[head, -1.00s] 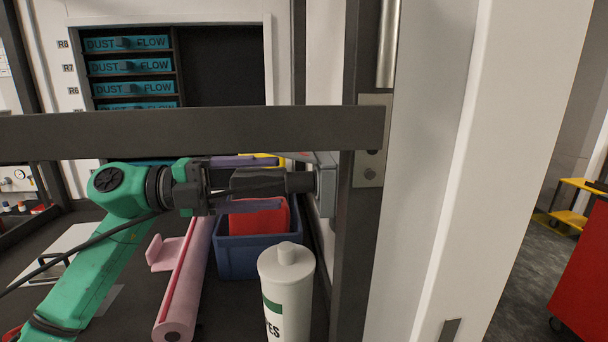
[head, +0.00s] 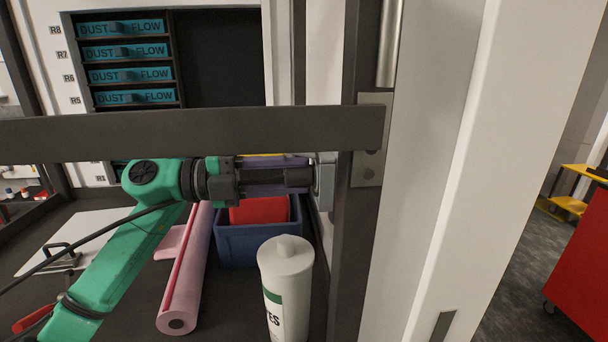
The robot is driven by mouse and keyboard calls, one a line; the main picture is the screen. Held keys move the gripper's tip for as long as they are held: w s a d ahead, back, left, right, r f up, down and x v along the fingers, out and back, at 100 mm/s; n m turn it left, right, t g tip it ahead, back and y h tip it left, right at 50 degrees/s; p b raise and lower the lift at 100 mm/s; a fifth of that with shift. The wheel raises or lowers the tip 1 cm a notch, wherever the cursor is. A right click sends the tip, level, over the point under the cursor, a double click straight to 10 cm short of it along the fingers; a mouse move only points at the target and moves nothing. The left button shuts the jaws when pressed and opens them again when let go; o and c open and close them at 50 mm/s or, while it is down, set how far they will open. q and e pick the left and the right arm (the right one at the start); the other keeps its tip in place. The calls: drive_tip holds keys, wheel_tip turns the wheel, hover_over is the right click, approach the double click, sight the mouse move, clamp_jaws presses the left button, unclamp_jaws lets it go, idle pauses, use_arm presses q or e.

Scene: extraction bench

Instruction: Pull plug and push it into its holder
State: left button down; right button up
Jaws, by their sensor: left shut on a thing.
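My left gripper (head: 268,179), at the end of a green arm, reaches right below a dark crossbar. It is shut on the dark plug (head: 298,178), whose body points right toward a grey socket box (head: 326,184) on the side of a dark upright post. The plug's right end meets or nearly meets the box's face; I cannot tell whether it is seated. The crossbar runs just above the gripper and may hide part of it. I cannot make out the plug's holder. My right gripper is not in view.
A dark crossbar (head: 190,130) and dark post (head: 356,240) stand close in front. Below the gripper are a blue bin (head: 250,245) with a red item, a pink roll (head: 188,275) and a white cartridge (head: 285,275). Teal filter drawers (head: 123,51) are behind.

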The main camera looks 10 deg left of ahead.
use_arm(q)
drive_tip(key=shift+a, duration=0.15)
drive_tip(key=shift+b+v, duration=0.8)
drive_tip(key=shift+v, duration=1.8)
